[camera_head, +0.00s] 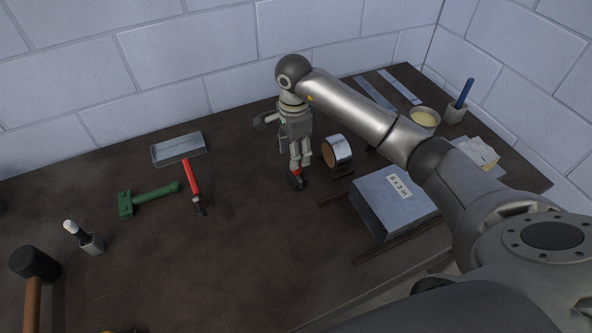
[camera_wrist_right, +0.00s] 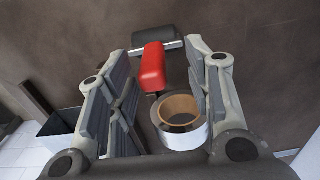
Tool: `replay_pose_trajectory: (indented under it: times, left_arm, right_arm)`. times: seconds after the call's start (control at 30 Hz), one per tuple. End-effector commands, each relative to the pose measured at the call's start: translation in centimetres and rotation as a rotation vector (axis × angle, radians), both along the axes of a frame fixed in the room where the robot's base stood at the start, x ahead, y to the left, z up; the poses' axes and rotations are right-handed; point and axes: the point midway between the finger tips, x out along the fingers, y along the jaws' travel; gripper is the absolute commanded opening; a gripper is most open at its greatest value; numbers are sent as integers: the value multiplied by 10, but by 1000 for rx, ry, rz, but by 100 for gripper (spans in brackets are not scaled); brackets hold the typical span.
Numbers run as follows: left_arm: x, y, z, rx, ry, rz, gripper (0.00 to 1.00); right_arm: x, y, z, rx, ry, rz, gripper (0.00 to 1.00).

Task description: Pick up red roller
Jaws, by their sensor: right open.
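The red roller (camera_head: 297,172) has a red handle and a dark roller head, and sits on the dark bench right below my right gripper (camera_head: 301,163). In the right wrist view the red roller (camera_wrist_right: 153,66) shows between the fingers of my right gripper (camera_wrist_right: 158,72), its black head at the far end. The fingers are spread, with gaps to the handle on both sides. I cannot tell whether the fingertips are level with the handle. My gripper hides part of the roller in the head view. My left gripper is not in view.
A tape roll (camera_head: 337,151) stands just right of the gripper; a grey duct box (camera_head: 392,200) is nearer, right. A red-handled hammer (camera_head: 191,178), green tool (camera_head: 148,198), metal tray (camera_head: 178,149) and mallet (camera_head: 35,265) lie left. The front middle of the bench is clear.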

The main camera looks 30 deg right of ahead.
Motion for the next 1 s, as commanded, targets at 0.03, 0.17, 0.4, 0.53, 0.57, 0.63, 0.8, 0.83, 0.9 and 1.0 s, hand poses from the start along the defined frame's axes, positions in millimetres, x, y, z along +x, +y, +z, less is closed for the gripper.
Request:
replay_pose_trajectory:
  times: [0.03, 0.17, 0.4, 0.53, 0.57, 0.63, 0.8, 0.83, 0.9, 1.0]
  left_arm:
    - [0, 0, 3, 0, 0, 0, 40]
    - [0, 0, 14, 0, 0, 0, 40]
    - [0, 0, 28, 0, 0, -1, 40]
    - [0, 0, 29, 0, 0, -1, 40]
    - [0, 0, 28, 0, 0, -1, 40]
    - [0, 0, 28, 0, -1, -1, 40]
    - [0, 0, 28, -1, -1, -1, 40]
    - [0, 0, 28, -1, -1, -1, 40]
    - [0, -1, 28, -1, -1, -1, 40]
    - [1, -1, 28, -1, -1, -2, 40]
  right_arm:
    - [-1, 0, -2, 1, 1, 0, 46]
    - [-5, 0, -13, 2, 4, -1, 46]
    - [-7, -1, -45, 3, 1, -2, 46]
    - [-7, -1, -52, 2, -1, -1, 46]
    - [-7, -1, -53, 2, -2, 0, 46]
    - [-7, -1, -53, 2, -2, 0, 46]
    - [-7, -1, -53, 2, -2, 0, 36]
    - [-7, -1, -53, 2, -2, 0, 32]
    - [-7, -1, -53, 2, -2, 0, 23]
    - [-7, -1, -52, 2, -2, 0, 10]
